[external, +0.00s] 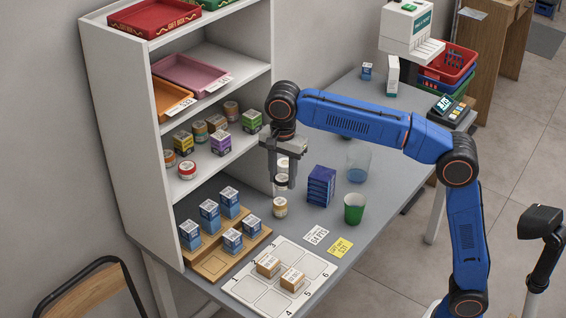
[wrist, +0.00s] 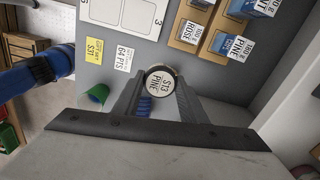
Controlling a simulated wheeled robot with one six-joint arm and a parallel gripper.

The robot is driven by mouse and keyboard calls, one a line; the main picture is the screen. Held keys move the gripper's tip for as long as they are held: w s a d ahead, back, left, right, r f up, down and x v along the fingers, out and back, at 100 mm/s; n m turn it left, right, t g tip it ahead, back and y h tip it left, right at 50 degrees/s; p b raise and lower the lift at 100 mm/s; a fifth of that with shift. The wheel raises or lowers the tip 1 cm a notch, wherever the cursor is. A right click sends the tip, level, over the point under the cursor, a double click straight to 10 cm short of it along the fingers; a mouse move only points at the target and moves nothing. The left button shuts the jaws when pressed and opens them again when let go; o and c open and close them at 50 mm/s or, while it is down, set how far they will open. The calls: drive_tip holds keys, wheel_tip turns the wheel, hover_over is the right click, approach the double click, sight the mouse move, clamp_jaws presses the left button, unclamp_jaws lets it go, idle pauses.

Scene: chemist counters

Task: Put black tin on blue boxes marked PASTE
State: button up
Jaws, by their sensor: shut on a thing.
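My gripper (external: 283,184) points down above the counter and is shut on a small round tin. In the wrist view the tin (wrist: 160,82) sits between the fingertips; its pale lid reads "S13 PINE" and its rim is dark. In the external view the fingers partly hide it. A stack of dark blue boxes (external: 321,186) stands on the counter just right of my gripper; its lettering is too small to read. A bit of blue (wrist: 144,104) shows beside the fingers in the wrist view. Another pale tin (external: 280,207) appears below my gripper.
A numbered card (external: 240,288) with two cartons and a wooden tray (external: 212,264) of blue-labelled boxes lie in front. The shelf unit (external: 123,130) rises at left.

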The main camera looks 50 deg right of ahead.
wheel_tip(320, 180, up, 4)
hover_over(322, 173)
drive_tip(key=shift+f, duration=5.1)
drive_tip(key=shift+f, duration=0.1)
drive_tip(key=o, duration=1.1)
drive_tip(key=shift+c, duration=0.2)
wheel_tip(322, 173, up, 12)
drive_tip(key=shift+s, duration=0.15)
